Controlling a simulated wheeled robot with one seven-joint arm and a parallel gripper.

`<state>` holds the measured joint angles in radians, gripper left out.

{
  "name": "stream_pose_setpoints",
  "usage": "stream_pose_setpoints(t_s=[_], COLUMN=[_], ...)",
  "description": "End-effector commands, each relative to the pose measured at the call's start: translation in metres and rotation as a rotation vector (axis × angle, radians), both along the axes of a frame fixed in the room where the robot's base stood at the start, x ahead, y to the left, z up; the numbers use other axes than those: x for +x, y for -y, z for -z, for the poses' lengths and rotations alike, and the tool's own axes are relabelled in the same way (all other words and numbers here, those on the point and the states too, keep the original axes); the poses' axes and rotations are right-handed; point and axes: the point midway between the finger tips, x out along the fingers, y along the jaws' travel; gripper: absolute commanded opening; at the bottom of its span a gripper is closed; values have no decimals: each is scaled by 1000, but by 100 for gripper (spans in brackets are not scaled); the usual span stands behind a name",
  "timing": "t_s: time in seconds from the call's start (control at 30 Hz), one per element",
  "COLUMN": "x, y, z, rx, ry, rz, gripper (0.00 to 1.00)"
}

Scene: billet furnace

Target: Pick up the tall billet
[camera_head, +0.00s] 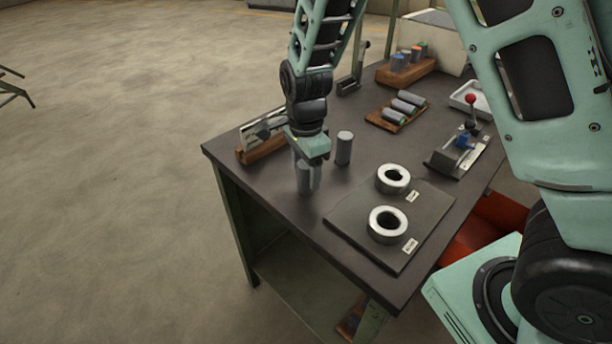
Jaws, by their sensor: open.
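My gripper (308,158) points down over the left part of the dark workbench (290,208). Its jaws are open. A grey upright billet (305,181) stands right under and between or just in front of the jaws; its upper part is hidden by the gripper, so I cannot tell if the jaws touch it. Another grey upright billet (344,148) stands just right of the gripper, apart from it, with its top in plain view. With the first billet partly hidden, I cannot tell for sure which is the tall one.
A dark plate (353,218) with two metal rings (388,224) (393,179) lies at the front right. A wooden-based gauge (262,140) stands behind left of the gripper. A wooden tray (378,120) of lying cylinders and a red-knobbed lever fixture (460,150) are farther right.

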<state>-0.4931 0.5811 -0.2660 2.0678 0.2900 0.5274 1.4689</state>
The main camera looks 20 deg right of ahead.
Motion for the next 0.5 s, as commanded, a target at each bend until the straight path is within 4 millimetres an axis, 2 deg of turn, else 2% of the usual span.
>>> stream_pose_setpoints(t_s=[0.1, 0.2, 0.47, 0.5], x=[-1, -1, -1, -1], y=[1, 1, 1, 1], z=[19, 29, 33, 32], rx=[0, 0, 0, 0], ry=[-4, -2, 0, 0], rz=[2, 1, 0, 0], gripper=[61, 61, 61, 59])
